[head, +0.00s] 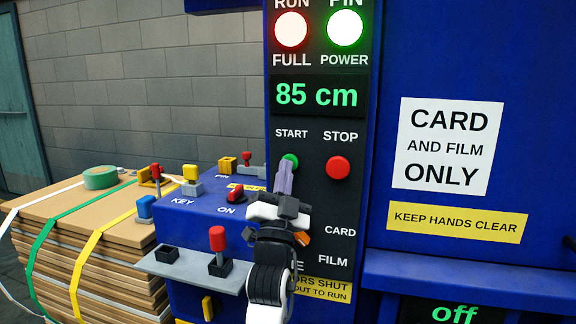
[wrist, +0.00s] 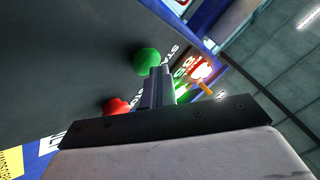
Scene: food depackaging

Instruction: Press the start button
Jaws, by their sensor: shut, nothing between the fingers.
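The green start button (head: 290,160) sits on the dark control panel under the word START. My gripper (head: 287,164) is shut and empty, its fingertips in front of the button and hiding part of it. In the wrist view the green button (wrist: 147,61) is just beyond the tips of my shut fingers (wrist: 158,72). I cannot tell whether they touch it. The red stop button (head: 338,167) is to the right of the start button. It also shows in the wrist view (wrist: 116,106).
The display (head: 317,95) reads 85 cm, with a lit red lamp (head: 291,29) and a lit green lamp (head: 344,27) above. A blue box (head: 205,222) with levers and a red-knobbed lever (head: 218,240) stand left of my arm. A strapped cardboard stack (head: 90,225) is further left.

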